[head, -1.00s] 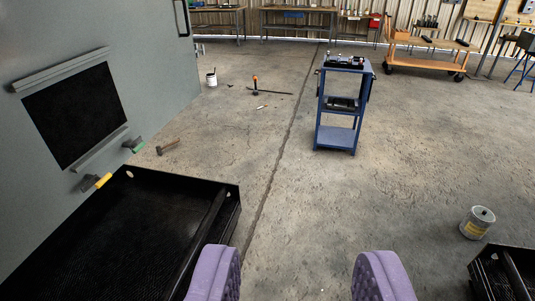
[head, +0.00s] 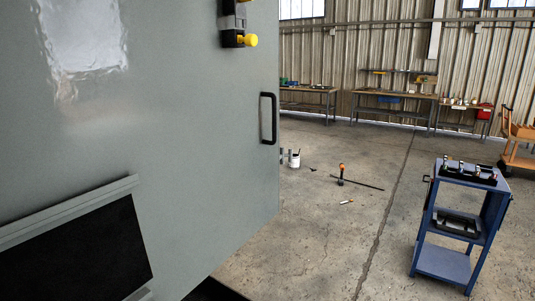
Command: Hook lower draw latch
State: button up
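The grey enclosure panel (head: 190,140) fills the left half of the view. A black pull handle (head: 268,118) is on it near its right edge. A fitting with a yellow knob (head: 250,40) and a black and metal body is at the top of the panel. Small pale metal parts (head: 284,156) show just past the panel's right edge; I cannot tell whether they are the lower draw latch. No latch can be clearly made out. My gripper is not in view.
A framed dark opening (head: 80,255) is low on the panel. A blue cart (head: 462,225) stands on the floor at right. A white can (head: 294,159) and an orange-handled tool (head: 341,173) are on the floor. Workbenches (head: 392,97) line the back wall. Floor between is mostly clear.

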aim_at(283, 155)
jog(key=i+l+u, duration=0.15)
jog(key=i+l, duration=0.2)
jog(key=i, duration=0.15)
jog(key=i+l+u, duration=0.15)
jog(key=i+l, duration=0.25)
jog(key=i+l+u, duration=0.2)
jog(key=i+l, duration=0.25)
jog(key=i+l+u, duration=0.15)
jog(key=i+l, duration=0.25)
jog(key=l, duration=0.15)
jog(key=i+l+u, duration=0.15)
jog(key=i+l, duration=0.25)
jog(key=l, duration=0.15)
